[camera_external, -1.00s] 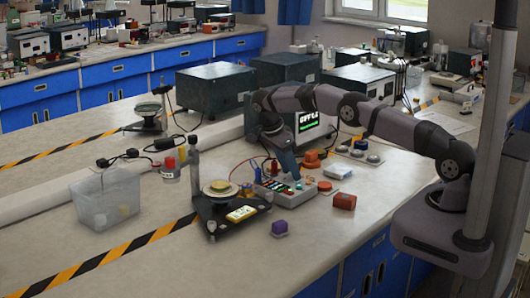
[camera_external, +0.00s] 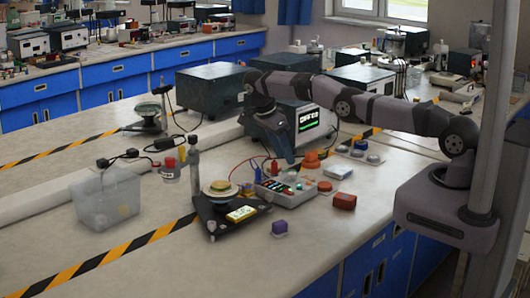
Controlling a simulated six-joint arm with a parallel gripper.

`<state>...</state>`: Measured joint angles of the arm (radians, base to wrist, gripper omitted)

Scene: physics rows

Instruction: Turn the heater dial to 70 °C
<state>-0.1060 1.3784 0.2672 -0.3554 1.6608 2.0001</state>
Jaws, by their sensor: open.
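My gripper (camera_external: 289,158) points down above the back of a grey control box and is apart from it. It is open, and nothing shows between its fingers. The grey control box (camera_external: 270,195) has a red-lit strip, and small coloured knobs or buttons on top. A black triangular stand (camera_external: 212,228) to its left carries a round plate with a yellowish disc (camera_external: 220,186) and a yellow-framed display (camera_external: 241,214). I cannot tell which part is the heater dial, nor read any temperature.
A purple cube (camera_external: 279,227), a red block (camera_external: 344,201) and an orange knob-like piece (camera_external: 312,159) lie near the control box. A clear bin (camera_external: 105,203) stands at left. A dark instrument with a green-lit screen (camera_external: 308,120) stands behind my gripper.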

